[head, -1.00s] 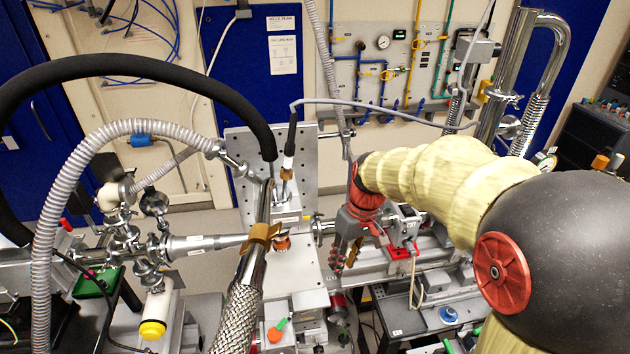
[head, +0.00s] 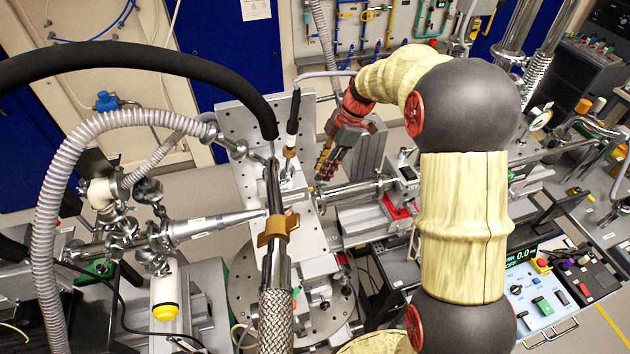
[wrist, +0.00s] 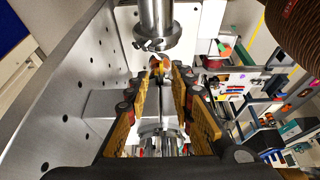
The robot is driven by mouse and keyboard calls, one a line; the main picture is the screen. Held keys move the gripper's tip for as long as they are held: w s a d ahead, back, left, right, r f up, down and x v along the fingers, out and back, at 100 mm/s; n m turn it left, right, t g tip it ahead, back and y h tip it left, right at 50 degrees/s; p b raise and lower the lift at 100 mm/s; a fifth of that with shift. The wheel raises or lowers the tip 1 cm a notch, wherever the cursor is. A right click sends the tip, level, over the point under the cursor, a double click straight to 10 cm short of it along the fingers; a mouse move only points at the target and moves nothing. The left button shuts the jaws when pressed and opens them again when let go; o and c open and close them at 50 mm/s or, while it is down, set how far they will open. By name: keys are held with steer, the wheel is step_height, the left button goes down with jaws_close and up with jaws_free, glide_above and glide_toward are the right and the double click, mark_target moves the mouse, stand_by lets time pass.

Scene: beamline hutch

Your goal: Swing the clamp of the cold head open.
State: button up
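In the head view a bronze clamp-like collar (head: 278,230) sits around a slim upright metal tube (head: 274,188), with a braided hose (head: 275,315) below it. I take these for the clamp and cold head, but cannot be sure. The collar looks closed around the tube. My gripper (head: 325,168) is to the right of and behind the collar, apart from it and pointing down. In the wrist view the yellow-padded fingers of my gripper (wrist: 167,72) stand apart, with nothing visibly held. A small orange part (wrist: 158,64) shows beyond the fingertips.
A perforated plate (head: 240,125) stands behind. A horizontal flanged tube (head: 350,188) lies just right of my gripper and shows in the wrist view (wrist: 155,18). A metal cone (head: 215,224) points in from the left. A black hose (head: 130,62) arches over the left.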

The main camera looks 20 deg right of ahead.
steer(key=shift+p+x, duration=0.65)
steer(key=shift+x, duration=2.4)
steer(key=shift+s, duration=0.1)
steer(key=shift+c, duration=0.9)
steer(key=c, duration=0.4)
jaws_close()
